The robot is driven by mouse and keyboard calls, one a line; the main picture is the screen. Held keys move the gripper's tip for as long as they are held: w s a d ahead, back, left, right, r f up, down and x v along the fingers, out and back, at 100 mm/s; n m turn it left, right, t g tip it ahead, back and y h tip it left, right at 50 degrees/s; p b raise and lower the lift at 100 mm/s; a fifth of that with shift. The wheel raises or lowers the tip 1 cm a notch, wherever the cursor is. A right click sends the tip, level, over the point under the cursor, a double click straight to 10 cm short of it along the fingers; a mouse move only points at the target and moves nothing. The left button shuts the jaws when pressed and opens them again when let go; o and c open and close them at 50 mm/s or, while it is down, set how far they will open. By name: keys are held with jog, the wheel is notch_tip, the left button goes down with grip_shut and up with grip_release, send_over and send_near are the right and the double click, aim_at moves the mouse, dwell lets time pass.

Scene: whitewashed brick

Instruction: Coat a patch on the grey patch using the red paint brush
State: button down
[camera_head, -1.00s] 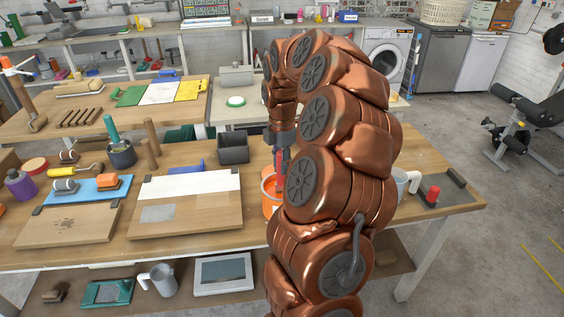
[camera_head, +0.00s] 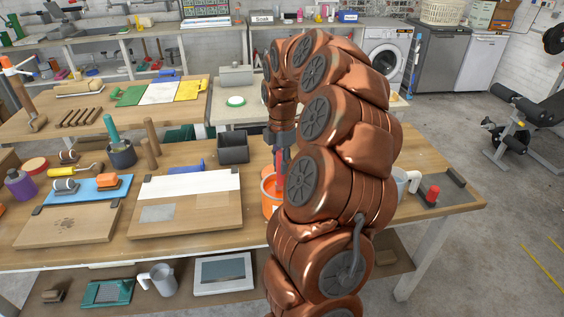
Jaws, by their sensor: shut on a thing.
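The grey patch (camera_head: 157,213) is a small flat rectangle on the lower left of a wooden board, below a white strip. My gripper (camera_head: 283,158) points down over an orange paint pot (camera_head: 268,188) to the right of that board. It is shut on the red paint brush (camera_head: 279,163), of which only a bit of red handle shows between the jaws. The brush's bristles are hidden by the pot and my arm, so I cannot tell whether they touch paint. My arm also covers the right side of the pot.
The wooden board (camera_head: 205,213) lies just left of the pot. A dark grey bin (camera_head: 233,148) stands behind, left of my gripper. A blue-handled tool (camera_head: 186,169) lies behind the board. A tray (camera_head: 446,193) with a red object is at the right end of the table.

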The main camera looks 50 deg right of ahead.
jog(key=shift+r+p, duration=1.6)
jog(key=shift+r, duration=1.9)
